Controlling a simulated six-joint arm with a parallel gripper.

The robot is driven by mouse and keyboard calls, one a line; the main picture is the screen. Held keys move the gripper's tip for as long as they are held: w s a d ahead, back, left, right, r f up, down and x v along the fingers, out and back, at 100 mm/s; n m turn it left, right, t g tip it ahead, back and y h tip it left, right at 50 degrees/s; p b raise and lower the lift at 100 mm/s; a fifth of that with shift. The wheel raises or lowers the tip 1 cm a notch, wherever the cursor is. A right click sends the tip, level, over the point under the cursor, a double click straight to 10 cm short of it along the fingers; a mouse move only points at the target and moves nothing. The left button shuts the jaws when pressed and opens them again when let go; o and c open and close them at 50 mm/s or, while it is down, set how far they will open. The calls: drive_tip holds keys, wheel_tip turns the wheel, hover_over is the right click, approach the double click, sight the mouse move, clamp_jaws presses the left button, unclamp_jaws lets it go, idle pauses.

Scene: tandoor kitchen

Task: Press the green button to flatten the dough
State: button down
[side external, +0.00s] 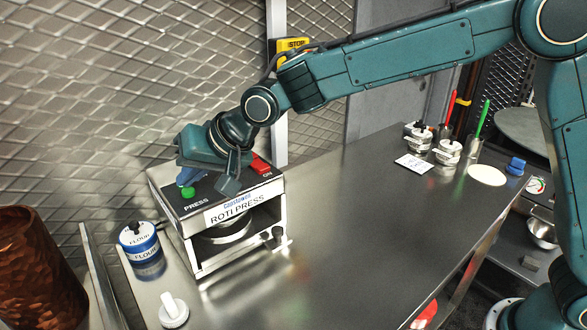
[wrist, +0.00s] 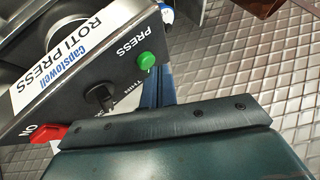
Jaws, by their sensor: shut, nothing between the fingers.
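The roti press (side external: 237,213) is a metal box on the counter with a dark top panel. Its green button (side external: 187,191), labelled PRESS, is at the left of that panel; it also shows in the wrist view (wrist: 147,61). My gripper (side external: 186,178) is shut and empty, its blue fingertips pointing down right over the green button. In the wrist view the blue fingers (wrist: 160,86) show beside the button; I cannot tell whether they touch it. A dark round plate (side external: 222,230) shows inside the press. I cannot make out dough in it.
A red ON switch (side external: 261,164) and a black knob (wrist: 102,96) share the panel. A pale disc (side external: 487,175) lies at the counter's far right. The middle counter (side external: 345,215) is clear.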

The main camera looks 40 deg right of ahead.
sight(195, 196)
drive_tip(key=shift+r, duration=2.9)
